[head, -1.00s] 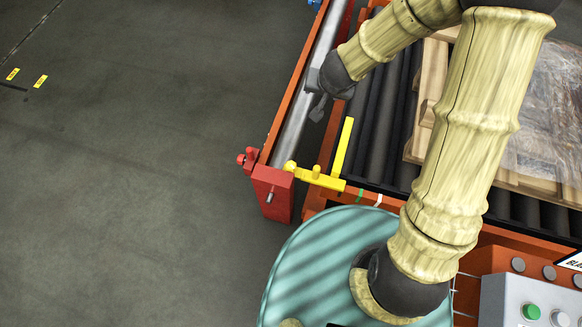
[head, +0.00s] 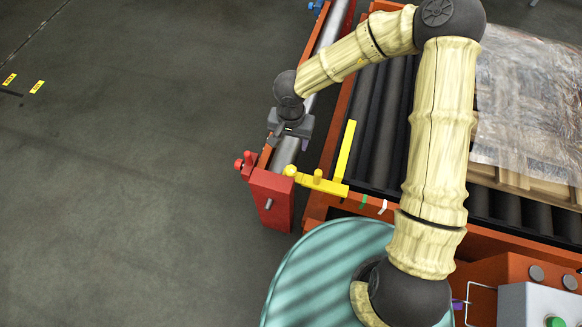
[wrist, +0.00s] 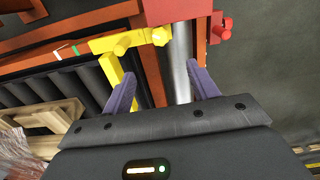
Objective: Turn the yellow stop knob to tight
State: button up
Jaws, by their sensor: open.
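The yellow stop (head: 330,186) is an angled bar at the conveyor's near left corner, with a round yellow knob (head: 289,171) at its left end and a short upright peg beside it. In the wrist view the knob (wrist: 161,36) lies just beyond my fingertips, nearly centred between them. My gripper (head: 287,146) is over the metal rail, a little behind the knob and apart from it. Its two purple fingers (wrist: 161,78) are spread and empty in the wrist view. A green mark (head: 363,201) and a white mark (head: 382,207) are on the frame near the bar.
A red block (head: 271,198) with a red handle (head: 245,162) stands close left of the knob. Dark rollers (head: 372,125) and a wrapped pallet load (head: 530,100) lie to the right. Open floor (head: 120,200) is on the left.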

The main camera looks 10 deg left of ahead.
aim_at(291, 169)
notch_tip(291, 169, down, 17)
jog(key=b, duration=0.6)
jog(key=shift+b, duration=0.3)
jog(key=shift+c, duration=0.2)
jog(key=c, duration=0.9)
